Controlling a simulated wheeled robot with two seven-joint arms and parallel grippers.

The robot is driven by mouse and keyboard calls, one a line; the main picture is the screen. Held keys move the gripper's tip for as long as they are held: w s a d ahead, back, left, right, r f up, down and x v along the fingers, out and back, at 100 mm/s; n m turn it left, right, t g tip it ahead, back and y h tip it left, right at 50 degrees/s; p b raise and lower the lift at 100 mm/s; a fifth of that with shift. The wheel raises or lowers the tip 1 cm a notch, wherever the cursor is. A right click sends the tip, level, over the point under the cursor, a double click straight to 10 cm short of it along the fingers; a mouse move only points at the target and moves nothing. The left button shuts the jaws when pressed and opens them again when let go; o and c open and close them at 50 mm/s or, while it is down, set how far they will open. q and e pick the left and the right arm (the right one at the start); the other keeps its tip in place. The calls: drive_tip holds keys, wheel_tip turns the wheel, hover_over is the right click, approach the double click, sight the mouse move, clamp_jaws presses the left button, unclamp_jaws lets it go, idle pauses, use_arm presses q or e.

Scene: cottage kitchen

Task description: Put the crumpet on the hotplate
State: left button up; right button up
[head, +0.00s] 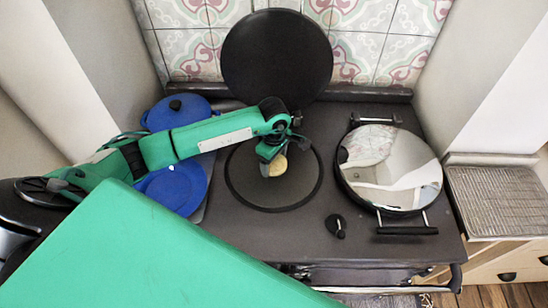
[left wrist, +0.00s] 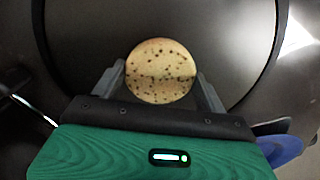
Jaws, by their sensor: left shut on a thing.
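The crumpet (head: 277,166) is a small round pale-gold disc with a pitted top. It shows larger in the left wrist view (left wrist: 161,66), between the two fingers of my left gripper (left wrist: 161,88). My left gripper (head: 272,152) is shut on the crumpet and reaches in from the left over the hotplate. The hotplate (head: 301,186) is the dark round plate on the stove with its lid (head: 276,55) raised behind it. It also fills much of the left wrist view (left wrist: 225,50). I cannot tell whether the crumpet touches the plate. My right gripper is not in view.
A second round hotplate with a shiny closed lid (head: 392,170) is to the right. A black knob-like item (head: 336,226) lies in front of it. Blue lidded pots (head: 178,112) stand at the left under my arm. A wire rack (head: 497,200) is at the far right.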

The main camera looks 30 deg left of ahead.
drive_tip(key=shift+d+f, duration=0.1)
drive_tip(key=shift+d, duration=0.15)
use_arm(q)
drive_tip(key=shift+f+b, duration=0.2)
drive_tip(key=shift+b, duration=0.1)
drive_tip(key=o, duration=0.8)
drive_tip(key=shift+r, duration=0.1)
drive_tip(key=shift+c, duration=0.2)
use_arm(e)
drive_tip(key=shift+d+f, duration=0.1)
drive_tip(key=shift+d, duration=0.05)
